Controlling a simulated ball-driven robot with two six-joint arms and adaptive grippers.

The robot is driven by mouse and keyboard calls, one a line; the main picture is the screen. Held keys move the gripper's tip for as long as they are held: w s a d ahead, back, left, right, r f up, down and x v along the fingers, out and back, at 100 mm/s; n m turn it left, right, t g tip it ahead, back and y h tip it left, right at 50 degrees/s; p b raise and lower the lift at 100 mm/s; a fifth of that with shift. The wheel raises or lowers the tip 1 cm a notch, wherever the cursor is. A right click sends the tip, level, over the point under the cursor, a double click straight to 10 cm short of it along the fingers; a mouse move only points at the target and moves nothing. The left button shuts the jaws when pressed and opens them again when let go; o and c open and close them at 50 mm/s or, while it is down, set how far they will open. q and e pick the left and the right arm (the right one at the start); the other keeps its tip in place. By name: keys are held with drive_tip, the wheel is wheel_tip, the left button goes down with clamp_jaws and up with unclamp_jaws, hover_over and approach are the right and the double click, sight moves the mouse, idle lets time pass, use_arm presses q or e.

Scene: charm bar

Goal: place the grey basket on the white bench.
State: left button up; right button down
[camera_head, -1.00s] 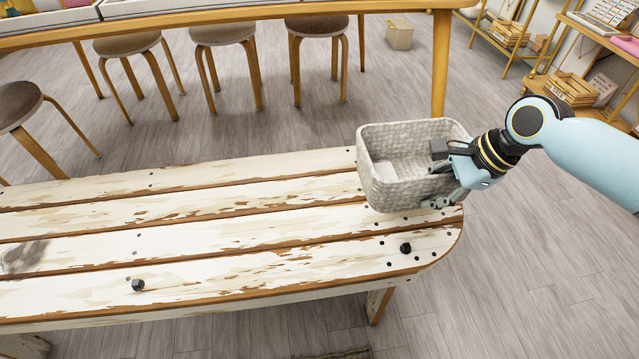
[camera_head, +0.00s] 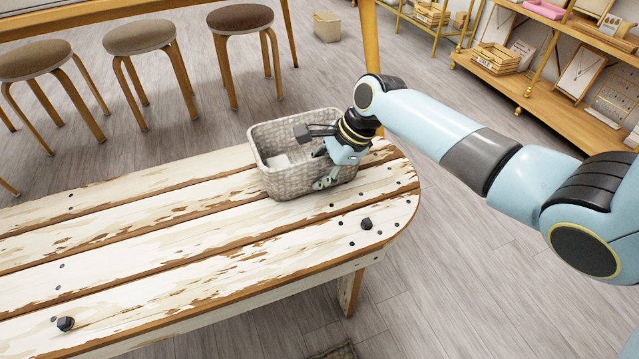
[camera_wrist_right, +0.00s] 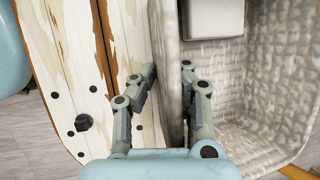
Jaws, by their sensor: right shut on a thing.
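The grey woven basket (camera_head: 285,184) is upright over the right end of the white bench (camera_head: 170,255), near its back edge. I cannot tell for sure whether its base touches the planks. My right gripper (camera_head: 326,178) is shut on the basket's near right wall. In the right wrist view, the fingers (camera_wrist_right: 168,85) stand on either side of the basket's wall (camera_wrist_right: 168,50), with the bench planks (camera_wrist_right: 75,45) to the left. A small white block (camera_wrist_right: 213,18) shows inside the basket. My left gripper is not in view.
Dark bolt heads (camera_head: 366,224) stick up from the bench top. The rest of the bench top is clear. Round stools (camera_head: 240,18) stand behind the bench, and a wooden shelf (camera_head: 545,60) with goods stands at the back right.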

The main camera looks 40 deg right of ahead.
drive_tip(key=shift+f, duration=0.65)
drive_tip(key=shift+r, duration=0.2)
drive_tip(key=c, duration=1.9)
unclamp_jaws()
drive_tip(key=shift+f, duration=0.15)
drive_tip(key=o, duration=0.5)
use_arm(q)
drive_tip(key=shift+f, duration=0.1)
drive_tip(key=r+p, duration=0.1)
drive_tip(key=p, duration=0.1)
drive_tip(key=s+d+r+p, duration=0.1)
drive_tip(key=p, duration=0.1)
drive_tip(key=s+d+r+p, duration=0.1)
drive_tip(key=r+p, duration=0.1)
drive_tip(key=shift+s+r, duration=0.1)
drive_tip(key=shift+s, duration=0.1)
use_arm(e)
drive_tip(key=v, duration=1.2)
